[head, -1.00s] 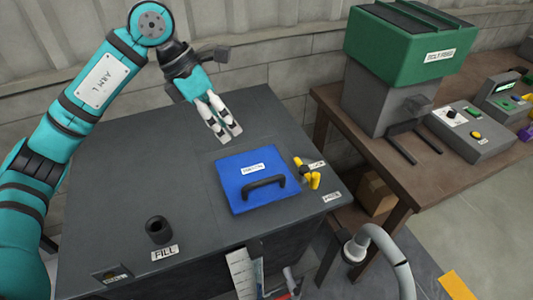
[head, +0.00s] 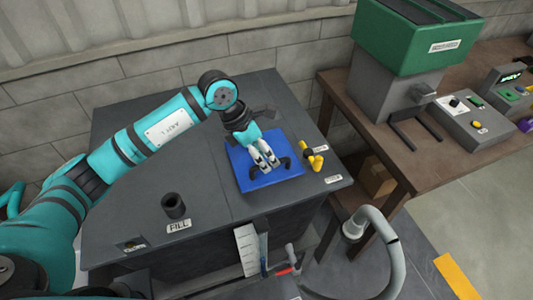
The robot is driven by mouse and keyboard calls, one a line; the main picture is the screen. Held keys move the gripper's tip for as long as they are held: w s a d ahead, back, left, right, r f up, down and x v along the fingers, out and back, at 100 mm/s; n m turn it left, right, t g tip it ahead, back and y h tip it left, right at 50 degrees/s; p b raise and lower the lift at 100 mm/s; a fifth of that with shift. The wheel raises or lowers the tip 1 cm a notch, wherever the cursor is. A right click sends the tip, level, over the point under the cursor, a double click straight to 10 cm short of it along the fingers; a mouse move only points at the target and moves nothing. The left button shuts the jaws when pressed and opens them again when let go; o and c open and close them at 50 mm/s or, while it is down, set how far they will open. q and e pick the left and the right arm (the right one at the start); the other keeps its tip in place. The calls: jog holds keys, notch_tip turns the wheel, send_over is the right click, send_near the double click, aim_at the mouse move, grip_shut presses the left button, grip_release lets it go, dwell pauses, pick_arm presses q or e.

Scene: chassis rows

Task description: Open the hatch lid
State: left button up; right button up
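The blue hatch lid (head: 249,178) lies flat and closed in the top of the dark grey cabinet (head: 205,235). Its black handle (head: 285,164) runs across its front part and is partly hidden by my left gripper. My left gripper (head: 268,169) is over the lid with its pale fingers pointing down at the handle. The fingers look a little apart, but I cannot tell whether they touch or grip the handle. My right gripper is not in view.
A black fill neck (head: 174,205) with a FILL label stands at the cabinet's front left. A brown bench (head: 345,95) on the right holds a green-topped machine (head: 415,38) and a control box (head: 471,121). A grey hose (head: 385,240) curves up at the front right.

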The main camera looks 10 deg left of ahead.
pick_arm(q)
jog(key=shift+w+d+f, duration=0.2)
jog(key=shift+d+f, duration=0.1)
jog(key=shift+f, duration=0.35)
jog(key=shift+s, duration=0.1)
grip_shut()
